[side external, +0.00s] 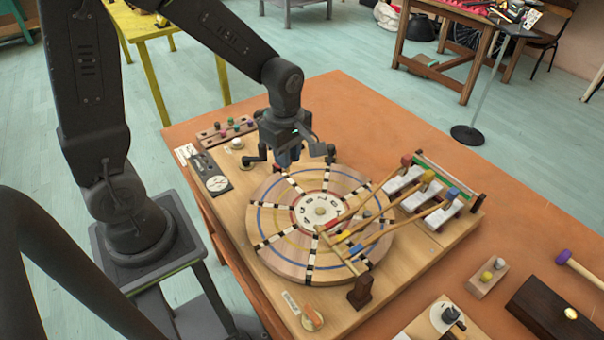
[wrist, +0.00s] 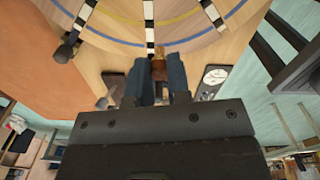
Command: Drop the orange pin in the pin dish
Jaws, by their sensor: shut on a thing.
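My gripper (side external: 288,158) is above the far edge of the round wooden wheel (side external: 268,252) in the side view. In the wrist view its two dark blue fingers (wrist: 161,72) are shut on a small orange-brown pin (wrist: 160,63). The pin's tip shows between and just beyond the fingertips, with the wheel (wrist: 112,28) behind it. In the side view the fingers hide the pin. I cannot make out with certainty which thing is the pin dish.
A rack with several coloured pins (side external: 211,136) and a black plate with a white dial (side external: 217,183) lie left of my gripper. Wooden-handled mallets (side external: 368,238) cross the wheel's right side towards white bars (side external: 400,180). Bare orange tabletop (side external: 350,105) lies behind.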

